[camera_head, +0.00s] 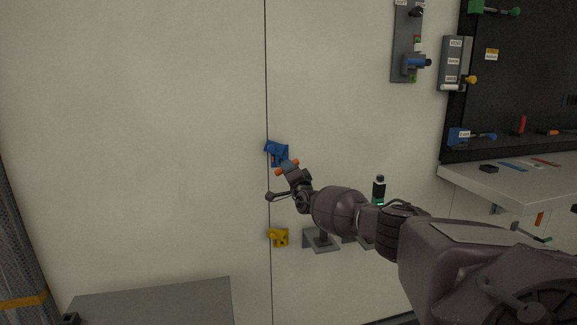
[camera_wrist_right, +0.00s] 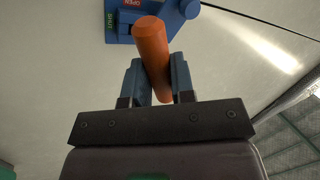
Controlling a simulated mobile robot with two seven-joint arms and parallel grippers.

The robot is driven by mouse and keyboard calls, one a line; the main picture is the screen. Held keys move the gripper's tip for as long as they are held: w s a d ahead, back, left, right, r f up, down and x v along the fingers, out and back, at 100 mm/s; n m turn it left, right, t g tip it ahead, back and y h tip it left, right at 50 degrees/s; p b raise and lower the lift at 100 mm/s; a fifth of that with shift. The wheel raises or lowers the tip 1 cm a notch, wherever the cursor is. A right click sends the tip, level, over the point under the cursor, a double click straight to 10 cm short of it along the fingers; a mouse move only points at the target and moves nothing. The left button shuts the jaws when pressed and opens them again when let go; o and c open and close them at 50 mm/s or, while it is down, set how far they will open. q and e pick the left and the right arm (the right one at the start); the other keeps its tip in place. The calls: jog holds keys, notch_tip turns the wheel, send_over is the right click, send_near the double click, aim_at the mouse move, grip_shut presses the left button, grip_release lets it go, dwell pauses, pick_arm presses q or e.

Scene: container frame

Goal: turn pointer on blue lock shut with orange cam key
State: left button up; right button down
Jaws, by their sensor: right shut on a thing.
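The blue lock (camera_head: 276,148) is mounted on the pale wall beside the vertical seam. In the right wrist view the blue lock (camera_wrist_right: 190,8) fills the top, with a red OPEN label and a green SHUT label on its left part. My right gripper (camera_wrist_right: 155,82) is shut on the orange cam key (camera_wrist_right: 152,45), whose far end is at the lock. Whether the key is seated in the lock is hidden. In the head view the right gripper (camera_head: 291,170) is just below and right of the lock, with orange key ends (camera_head: 280,171) showing. The pointer cannot be made out. My left gripper is not in view.
A yellow lock (camera_head: 278,237) sits lower on the same seam, beside a grey bracket (camera_head: 320,240). A grey box top (camera_head: 155,300) is at lower left. A shelf (camera_head: 515,180) and dark tool board (camera_head: 525,70) are at right. The wall left of the seam is clear.

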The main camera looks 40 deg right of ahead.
jog(key=shift+s+a+f+p, duration=0.15)
jog(key=shift+s+a, duration=0.25)
jog(key=shift+s, duration=0.4)
jog(key=shift+s+a+r+p, duration=0.1)
jog(key=shift+s+a+p, duration=0.1)
jog(key=shift+s+a, duration=0.45)
jog(key=shift+s+a+f+p, duration=0.1)
jog(key=shift+s+a+p, duration=0.1)
jog(key=shift+s, duration=0.8)
jog(key=c, duration=1.7)
grip_release()
grip_shut()
jog(key=s+a, duration=0.3)
jog(key=s, duration=0.4)
jog(key=shift+a, duration=0.35)
